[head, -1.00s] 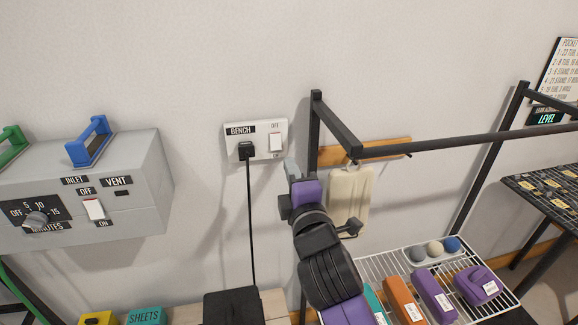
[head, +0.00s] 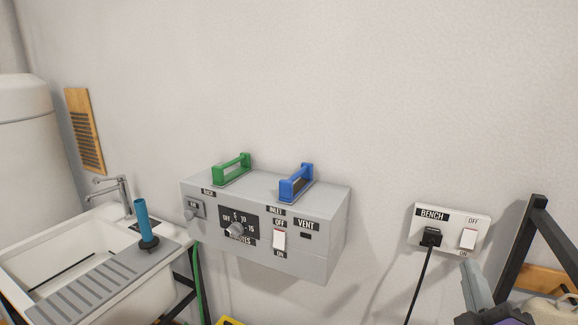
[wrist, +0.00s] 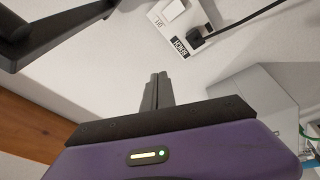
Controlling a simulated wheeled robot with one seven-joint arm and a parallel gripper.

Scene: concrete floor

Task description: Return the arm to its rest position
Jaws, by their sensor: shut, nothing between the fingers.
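My gripper (wrist: 156,92) is shut and empty in the wrist view, its two dark fingers together in front of the purple wrist body. It points toward the pale wall, short of the white BENCH socket plate (wrist: 180,18) and apart from it. In the head view only a small part of my gripper (head: 474,284) shows at the lower right edge, below and right of the BENCH plate (head: 452,229). The rest of my arm is out of that view.
A black plug (head: 431,237) sits in the BENCH plate, its cord hanging down. A dark metal frame (head: 532,240) stands close to my gripper at right. A grey control box (head: 312,250) with green and blue handles is mid-view. A sink (head: 60,262) stands left.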

